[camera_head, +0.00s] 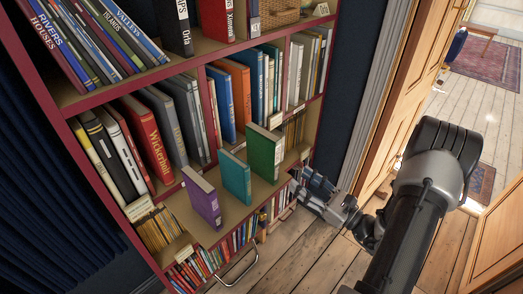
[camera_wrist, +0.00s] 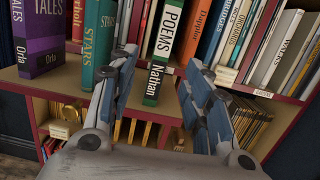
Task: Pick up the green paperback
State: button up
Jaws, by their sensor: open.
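The green paperback (camera_head: 265,153) stands upright on the front part of the middle shelf, rightmost of three separate standing books. In the wrist view its spine, marked POEMS and Nathan, faces me; the green paperback (camera_wrist: 166,42) appears between my fingers. My gripper (camera_head: 297,184) is open and empty, in front of the shelf to the right of the book. In the wrist view my gripper (camera_wrist: 160,60) has its two blue-padded fingers spread on either side of the green spine, apparently short of it.
A teal book (camera_head: 236,177) and a purple book (camera_head: 202,198) stand to the left of the green one, with gaps between. Rows of books, such as a red one (camera_head: 148,137), fill the shelf behind. A wooden door (camera_head: 405,90) stands open at right.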

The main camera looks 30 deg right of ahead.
aim_at(263, 150)
jog(key=b+x, duration=0.1)
jog(key=x, duration=0.7)
jog(key=b+x, duration=0.1)
jog(key=x, duration=0.8)
jog(key=shift+w+d, duration=0.15)
jog(key=shift+d, duration=0.1)
jog(key=shift+c, duration=0.4)
grip_shut()
